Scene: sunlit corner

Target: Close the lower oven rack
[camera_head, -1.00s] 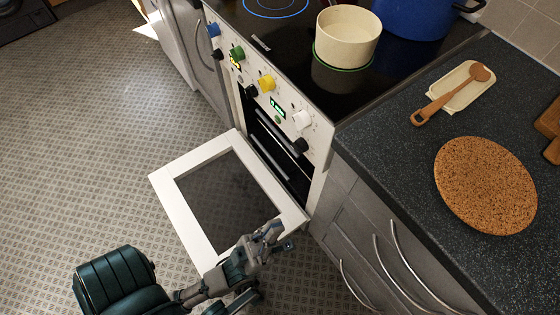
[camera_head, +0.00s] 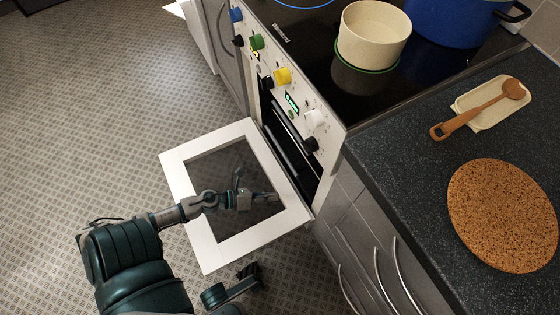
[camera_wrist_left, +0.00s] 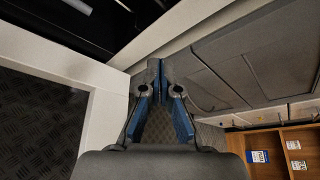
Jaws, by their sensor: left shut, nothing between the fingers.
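The oven (camera_head: 318,145) stands with its white-framed door (camera_head: 185,180) folded down open. Dark bars (camera_head: 285,138) show in the narrow visible part of its opening; I cannot tell which is the lower rack or how far it is out. My left gripper (camera_head: 268,196) is above the open door's glass, apart from the bars, its fingers toward the door's right side. In the left wrist view the fingers (camera_wrist_left: 160,72) are shut and empty, over the corner between the white door frame (camera_wrist_left: 108,118) and grey cabinet fronts. The dark oven opening (camera_wrist_left: 60,25) is at upper left.
A cream pot (camera_head: 375,35) and a blue pot (camera_head: 455,20) stand on the hob. The dark counter (camera_head: 410,150) holds a cork mat (camera_head: 503,215) and a wooden spoon (camera_head: 480,110) on a cream rest. Grey cabinets (camera_head: 350,225) adjoin the oven. The tiled floor at left is clear.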

